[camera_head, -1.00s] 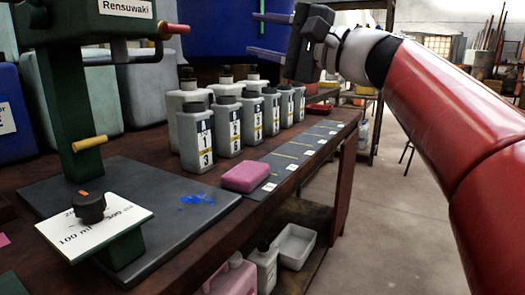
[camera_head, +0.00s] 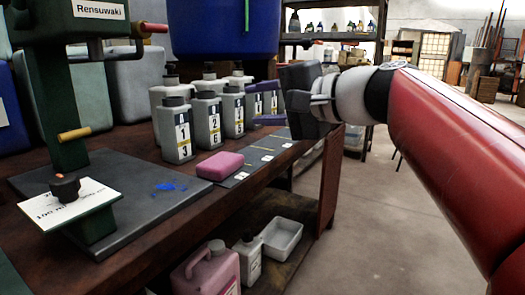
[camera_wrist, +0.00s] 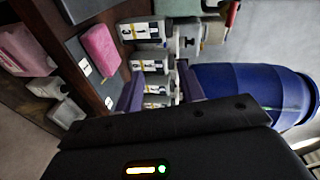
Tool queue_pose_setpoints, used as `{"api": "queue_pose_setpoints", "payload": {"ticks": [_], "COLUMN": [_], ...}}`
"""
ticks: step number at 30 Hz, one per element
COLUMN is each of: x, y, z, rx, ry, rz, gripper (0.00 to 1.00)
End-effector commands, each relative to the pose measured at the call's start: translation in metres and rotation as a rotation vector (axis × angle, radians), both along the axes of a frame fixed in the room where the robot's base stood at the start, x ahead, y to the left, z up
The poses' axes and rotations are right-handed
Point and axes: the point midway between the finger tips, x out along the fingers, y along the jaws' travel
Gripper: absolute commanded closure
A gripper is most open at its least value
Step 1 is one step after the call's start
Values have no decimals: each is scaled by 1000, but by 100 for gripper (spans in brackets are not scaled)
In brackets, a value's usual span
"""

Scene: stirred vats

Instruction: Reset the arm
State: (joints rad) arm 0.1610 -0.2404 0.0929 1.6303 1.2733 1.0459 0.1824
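My gripper (camera_head: 264,103) is at the upper middle of the head view, at the end of my red arm. It points left, over the front edge of the bench near the row of bottles. Its two purple fingers stand apart with nothing between them. In the wrist view the fingers (camera_wrist: 157,92) also show apart, with numbered bottles (camera_wrist: 150,66) beyond them. The gripper touches no bottle that I can make out. It hides some bottles at the far end of the row in the head view.
Grey numbered bottles (camera_head: 175,130) stand on the wooden bench (camera_head: 130,147). A pink sponge (camera_head: 220,165) lies on the dark strip. A green dispenser stand (camera_head: 60,100) is at left. A white tub (camera_head: 283,238) and pink jug (camera_head: 207,270) sit on the lower shelf.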

Motion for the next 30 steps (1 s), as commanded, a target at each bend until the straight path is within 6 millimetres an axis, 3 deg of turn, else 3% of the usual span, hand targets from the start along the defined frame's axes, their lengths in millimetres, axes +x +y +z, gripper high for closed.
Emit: {"api": "queue_pose_setpoints", "payload": {"ticks": [5, 12, 15, 21, 24, 30], "x": [-27, -95, -123, -169, -189, -188], "y": [-13, -64, -88, -131, -151, -152], "z": [-70, -205, -248, -315, -342, -289], "rx": [-238, -734, -914, -1209, -1342, -1346], "ry": [42, 105, 119, 127, 124, 125], "rz": [-37, -42, -17, 53, 97, 97], "gripper": [61, 61, 61, 61, 61, 61]}}
